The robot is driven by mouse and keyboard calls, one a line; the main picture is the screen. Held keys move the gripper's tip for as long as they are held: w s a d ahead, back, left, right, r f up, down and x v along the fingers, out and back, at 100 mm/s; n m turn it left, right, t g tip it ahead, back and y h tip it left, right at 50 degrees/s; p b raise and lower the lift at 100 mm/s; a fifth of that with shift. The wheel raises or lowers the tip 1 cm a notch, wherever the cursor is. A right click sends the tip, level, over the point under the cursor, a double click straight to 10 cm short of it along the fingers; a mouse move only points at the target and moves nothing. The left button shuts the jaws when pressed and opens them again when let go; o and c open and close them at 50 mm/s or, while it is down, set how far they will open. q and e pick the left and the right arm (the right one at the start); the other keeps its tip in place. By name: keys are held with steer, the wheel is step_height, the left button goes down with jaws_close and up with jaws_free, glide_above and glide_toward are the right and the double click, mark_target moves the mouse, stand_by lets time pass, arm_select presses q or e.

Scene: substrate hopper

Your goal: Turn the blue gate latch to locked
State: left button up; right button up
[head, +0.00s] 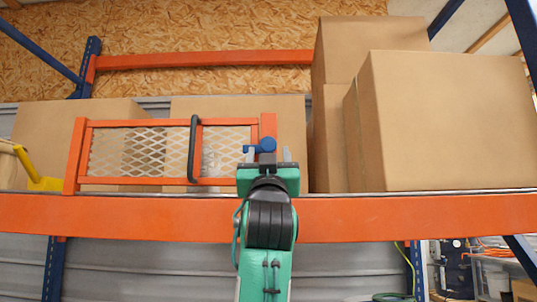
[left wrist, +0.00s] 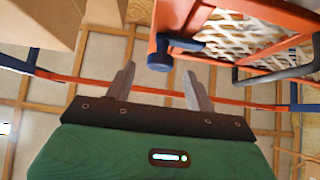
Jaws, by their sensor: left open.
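The blue gate latch (head: 266,145) sits at the right end of the orange mesh gate (head: 185,123), and its short lever points left, roughly level. My left gripper (head: 267,156) is open just in front of and below the latch, one finger on each side of it in the head view. In the left wrist view the latch (left wrist: 160,56) shows beyond the space between the open fingers (left wrist: 160,88), with its lever toward the gate. Nothing is held between the fingers. I cannot tell whether they touch the latch. My right gripper is not in view.
The gate has a dark upright handle (head: 193,148) left of the latch. An orange shelf beam (head: 400,217) runs below it. Large cardboard boxes (head: 440,120) stand close on the right, and others are behind the gate. A yellow object (head: 42,182) is at far left.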

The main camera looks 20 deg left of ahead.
arm_select(q)
steer(key=b+v, duration=0.2)
steer(key=v, duration=0.6)
steer(key=shift+s+f, duration=0.3)
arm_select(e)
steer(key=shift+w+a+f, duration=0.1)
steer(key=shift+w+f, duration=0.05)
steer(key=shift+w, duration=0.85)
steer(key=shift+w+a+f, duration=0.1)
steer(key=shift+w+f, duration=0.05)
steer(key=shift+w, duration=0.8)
arm_select(q)
steer(key=shift+d, duration=0.1)
